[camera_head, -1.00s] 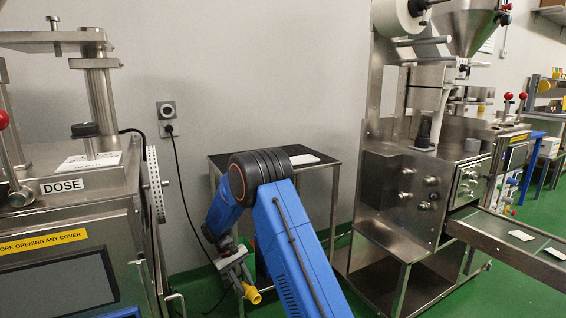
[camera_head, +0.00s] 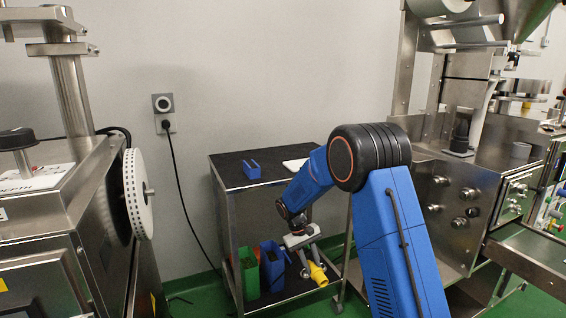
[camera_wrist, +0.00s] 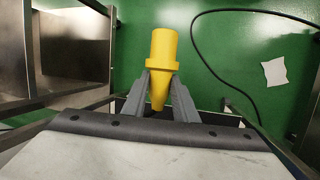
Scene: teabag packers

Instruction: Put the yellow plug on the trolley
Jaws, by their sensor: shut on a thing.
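The yellow plug (camera_head: 318,274) is held in my gripper (camera_head: 309,262), which is shut on it. In the wrist view the plug (camera_wrist: 161,65) sits between the two grey fingers (camera_wrist: 159,90), its wide end pointing away from my wrist. The trolley (camera_head: 232,180) is a metal frame with a dark top shelf and a lower shelf, standing against the wall. In the head view my gripper and the plug are below the top's height, at the trolley's front right side. I cannot tell their exact gap from the trolley.
On the trolley top are a blue holder (camera_head: 251,169) and a white flat item (camera_head: 296,164); bare dark surface lies between. Green (camera_head: 249,272) and blue (camera_head: 272,266) bins stand on the lower shelf. Machines flank the trolley. A black cable (camera_head: 180,190) hangs from the wall socket.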

